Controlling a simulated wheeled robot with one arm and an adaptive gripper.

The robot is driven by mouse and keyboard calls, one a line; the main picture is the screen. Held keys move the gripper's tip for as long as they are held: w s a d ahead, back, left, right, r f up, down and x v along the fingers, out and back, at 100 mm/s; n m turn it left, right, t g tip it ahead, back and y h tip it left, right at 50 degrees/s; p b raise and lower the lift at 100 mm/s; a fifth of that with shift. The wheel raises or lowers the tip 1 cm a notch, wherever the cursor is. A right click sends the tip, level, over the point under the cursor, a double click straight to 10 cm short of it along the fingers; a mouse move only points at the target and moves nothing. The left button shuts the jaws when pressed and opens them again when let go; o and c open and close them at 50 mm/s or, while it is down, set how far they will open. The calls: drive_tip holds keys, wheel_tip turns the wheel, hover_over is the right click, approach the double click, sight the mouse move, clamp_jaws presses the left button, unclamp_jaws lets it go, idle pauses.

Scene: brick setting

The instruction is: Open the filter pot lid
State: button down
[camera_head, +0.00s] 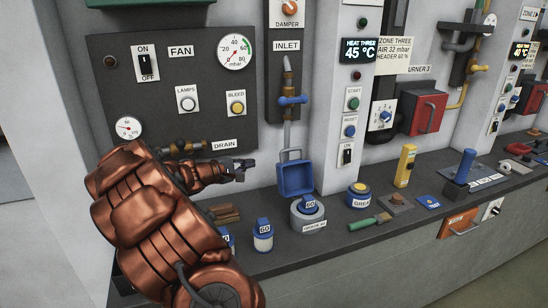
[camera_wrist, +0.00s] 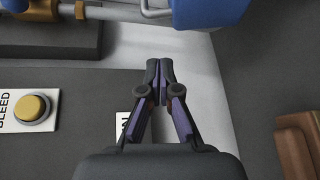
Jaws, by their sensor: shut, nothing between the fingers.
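The filter pot (camera_head: 307,216) is a round grey pot on the counter with a blue cartridge marked 60 (camera_head: 309,203) inside it. Its blue lid (camera_head: 295,178) stands upright behind the pot, with a wire bail (camera_head: 291,155) above it. The pot looks open. The lid also shows at the top right of the wrist view (camera_wrist: 210,10), its bail beside it. My gripper (camera_head: 248,166) is to the left of the lid, apart from it, in front of the wall. In the wrist view its fingertips (camera_wrist: 160,66) are together with nothing between them.
Above the lid is a pipe with a blue valve handle (camera_head: 293,100). The fan panel (camera_head: 180,75) is behind my arm. On the counter are another 60 cartridge (camera_head: 263,237), a blue-and-yellow tin (camera_head: 358,196), a green-handled tool (camera_head: 370,221) and brown blocks (camera_head: 225,213).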

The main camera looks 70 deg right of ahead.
sight(282, 154)
drive_tip(key=s+d+f+n+p, duration=0.1)
drive_tip(key=d+f+p, duration=0.1)
drive_tip(key=d, duration=0.5)
drive_tip(key=s+d+f+p, duration=0.1)
drive_tip(key=d+p, duration=0.1)
drive_tip(key=d, duration=0.4)
drive_tip(key=shift+s+a+r+t+h+p, duration=0.2)
drive_tip(key=shift+s+a+p, duration=0.25)
drive_tip(key=shift+s+a, duration=0.25)
drive_tip(key=shift+s+a+r+t+h+p, duration=0.1)
drive_tip(key=shift+s+a+r+h+p, duration=0.1)
drive_tip(key=shift+s+a+p, duration=0.4)
drive_tip(key=shift+s+b, duration=0.2)
drive_tip(key=shift+b, duration=1.2)
drive_tip(key=s+a+m+b, duration=0.1)
drive_tip(key=b, duration=0.4)
drive_tip(key=r+h+b, duration=0.1)
drive_tip(key=b, duration=0.5)
drive_tip(key=shift+s+a+r+m, duration=0.15)
drive_tip(key=shift+s+a+m, duration=0.25)
drive_tip(key=shift+a+r, duration=0.1)
drive_tip(key=shift+r, duration=0.15)
